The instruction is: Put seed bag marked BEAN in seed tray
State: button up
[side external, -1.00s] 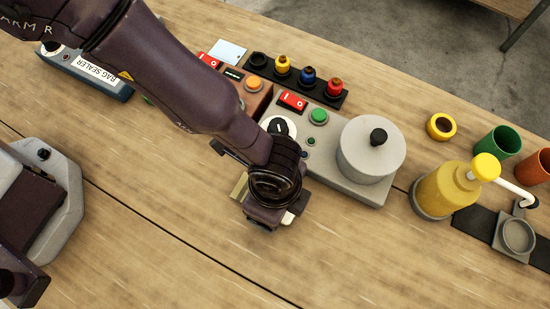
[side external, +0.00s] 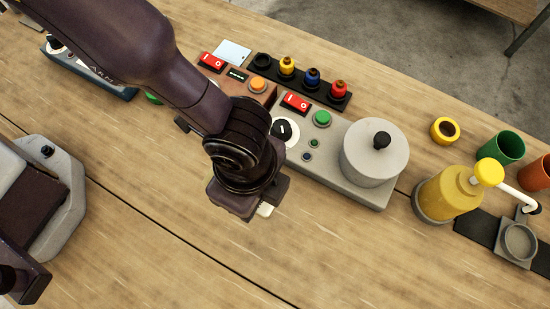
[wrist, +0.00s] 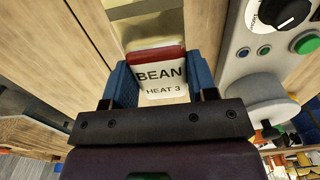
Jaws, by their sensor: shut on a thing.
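The seed bag marked BEAN (wrist: 162,77) shows in the wrist view, white with a red band and the words BEAN and HEAT 3. It sits between the blue fingers of my gripper (wrist: 160,85), which is shut on it. In the side view my gripper (side external: 243,202) is over the wooden table, left of the grey machine. Only a small pale piece shows beneath it there; the wrist hides the rest. A pale, yellowish shape (wrist: 150,30) lies beyond the bag in the wrist view; I cannot tell what it is. I cannot make out a seed tray.
The grey machine (side external: 330,160) with a round lidded drum (side external: 372,153) stands right of my gripper. A yellow pump bottle (side external: 447,195) stands further right. A blue-grey sealer (side external: 100,80) is at the left. The front table is clear.

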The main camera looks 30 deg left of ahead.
jog(key=s+a+r, duration=0.5)
jog(key=a+r, duration=0.1)
jog(key=a, duration=0.3)
jog(key=w+a+r+n, duration=0.3)
jog(key=w+a+n, duration=0.65)
jog(key=a, duration=0.45)
jog(key=w+a+r+n, duration=0.3)
jog(key=w+a+n, duration=0.65)
jog(key=a, duration=0.45)
jog(key=shift+m, duration=0.5)
jog(key=w+a+f, duration=0.3)
jog(key=a+f, duration=0.1)
jog(key=a, duration=0.4)
jog(key=w+a+f, duration=0.3)
jog(key=w+a, duration=0.1)
jog(key=a, duration=0.4)
jog(key=w+a+f, duration=0.3)
jog(key=a+f, duration=0.1)
jog(key=a, duration=0.3)
jog(key=shift+w+a+f, duration=0.25)
jog(key=shift+a+f, duration=0.05)
jog(key=shift+a, duration=0.1)
jog(key=shift+f, duration=3.05)
jog(key=shift+f, duration=0.55)
